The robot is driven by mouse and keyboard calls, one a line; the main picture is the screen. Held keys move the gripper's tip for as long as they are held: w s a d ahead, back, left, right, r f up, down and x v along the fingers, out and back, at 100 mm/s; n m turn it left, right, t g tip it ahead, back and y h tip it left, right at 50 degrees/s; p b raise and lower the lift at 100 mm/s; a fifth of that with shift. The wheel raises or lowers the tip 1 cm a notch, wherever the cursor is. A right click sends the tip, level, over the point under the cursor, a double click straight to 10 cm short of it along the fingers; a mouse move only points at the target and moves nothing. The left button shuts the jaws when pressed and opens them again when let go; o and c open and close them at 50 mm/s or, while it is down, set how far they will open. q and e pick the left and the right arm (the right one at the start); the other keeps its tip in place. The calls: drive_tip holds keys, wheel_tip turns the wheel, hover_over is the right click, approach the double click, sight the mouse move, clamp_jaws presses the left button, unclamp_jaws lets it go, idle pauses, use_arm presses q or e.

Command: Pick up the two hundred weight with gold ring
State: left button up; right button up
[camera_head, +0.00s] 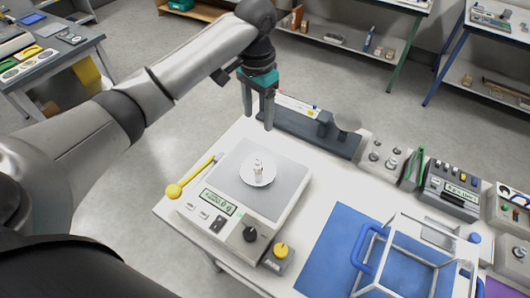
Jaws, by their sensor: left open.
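A small pale metal weight (258,170) stands upright on a round white dish (246,177) on the scale's pan. It is too small to tell whether it has a gold ring or a marking. Several small metal weights (375,156) stand on a grey block at the right back of the table. My left gripper (257,119) is open and empty, fingers pointing down. In the picture it is above the dish, near the table's back edge, apart from the weights. My right gripper is not in view.
The scale (213,228) fills the table's left part. A yellow-ended tool (174,191) lies on its left; a yellow-knobbed block (280,257) is at its front right. Instruments (453,188) line the back right.

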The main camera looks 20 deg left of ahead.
use_arm(q)
hover_over(258, 160)
wheel_tip(258, 160, down, 4)
drive_tip(key=f, duration=0.1)
wheel_tip(258, 160, down, 4)
drive_tip(key=shift+w+b, duration=0.15)
drive_tip(key=shift+b, duration=0.3)
drive_tip(key=shift+f, duration=0.85)
drive_tip(key=f, duration=0.4)
drive_tip(key=shift+s+f+b, duration=0.2)
drive_tip(key=shift+b, duration=0.1)
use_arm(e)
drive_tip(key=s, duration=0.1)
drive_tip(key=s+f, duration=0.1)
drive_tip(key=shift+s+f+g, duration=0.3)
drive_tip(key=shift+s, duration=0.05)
use_arm(q)
clamp_jaws()
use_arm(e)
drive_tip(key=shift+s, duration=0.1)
